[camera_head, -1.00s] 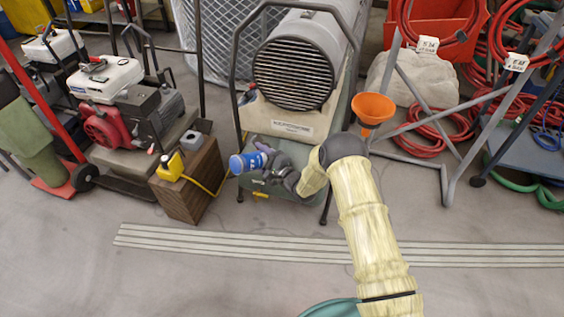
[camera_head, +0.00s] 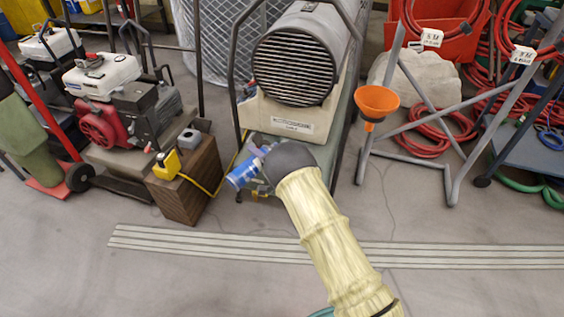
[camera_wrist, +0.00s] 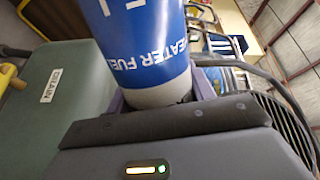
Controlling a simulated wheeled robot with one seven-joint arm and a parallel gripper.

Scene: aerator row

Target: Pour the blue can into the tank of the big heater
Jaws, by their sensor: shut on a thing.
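The blue can (camera_head: 243,173) is in my gripper (camera_head: 262,163), in front of the big heater's lower left side. In the head view it lies slanted, its left end lower. In the wrist view the can (camera_wrist: 150,45) shows upside-down "HEATER FUEL" lettering and a grey end band between the jaws. The big heater (camera_head: 295,70) is grey with a round dark grille and a cream lower body. A green tank-like box (camera_wrist: 60,120) marked "DRAIN" is beside the can in the wrist view. My arm hides much of the heater's base in the head view; no filler opening is clear.
An orange funnel (camera_head: 376,102) sits on a grey metal stand (camera_head: 455,175) right of the heater. A wooden block (camera_head: 190,180) with a yellow object (camera_head: 168,164) and cable stands to the left. Red engine machine (camera_head: 100,125) is farther left.

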